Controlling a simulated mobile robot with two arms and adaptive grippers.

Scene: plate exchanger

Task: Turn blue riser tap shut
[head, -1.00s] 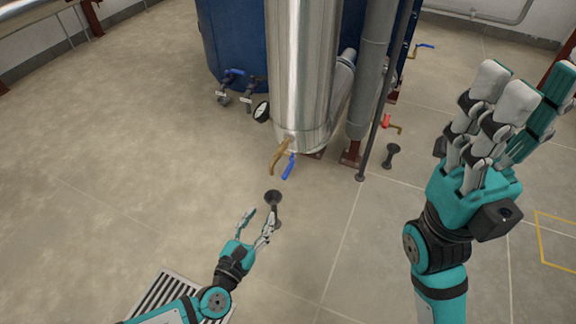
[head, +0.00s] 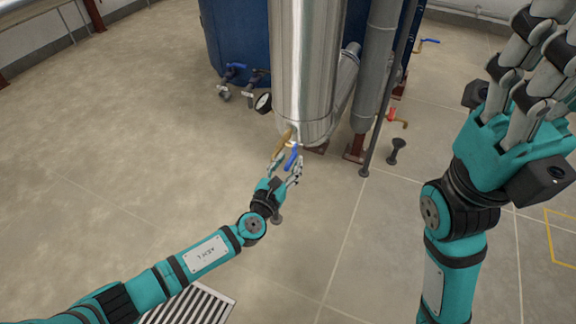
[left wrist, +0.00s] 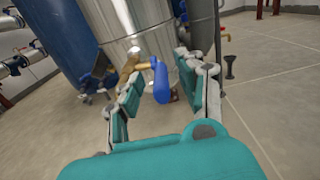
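The blue riser tap handle (head: 292,156) sits on a brass fitting (head: 283,143) at the foot of the shiny metal riser (head: 303,70). In the left wrist view the blue handle (left wrist: 161,82) hangs between my left gripper's spread fingers. My left gripper (head: 285,172) is open around the handle, with no clear contact. It also shows in the left wrist view (left wrist: 160,95). My right gripper (head: 535,75) is raised at the right, its fingers partly out of frame; the gap between its fingertips is not shown.
A gauge (head: 263,102) is left of the riser. A red-handled tap (head: 393,115) and a black floor stand (head: 397,150) are to the right. The floor at left is clear.

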